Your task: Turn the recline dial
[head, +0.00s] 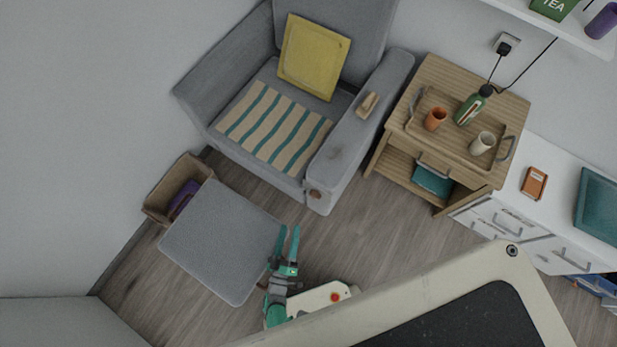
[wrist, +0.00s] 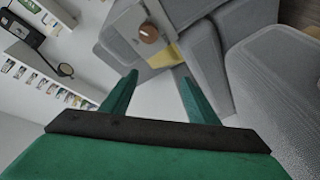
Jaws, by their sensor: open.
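The recline dial (head: 315,195) is a small round brown knob low on the front end of the grey armchair's right armrest. It also shows in the wrist view (wrist: 149,33), above and between the fingertips. The grey armchair (head: 328,165) stands against the wall at the top of the head view. My gripper (head: 289,240) is open and empty, with two teal fingers pointing toward the chair. In the head view it is below and left of the dial, apart from it. In the wrist view my gripper (wrist: 160,85) has nothing between its fingers.
A grey ottoman (head: 220,240) stands left of my gripper, with an open box (head: 165,205) behind it. A wooden side table (head: 450,75) with a tray stands right of the chair. White drawers (head: 515,215) are farther right. Bare floor (head: 385,225) lies between.

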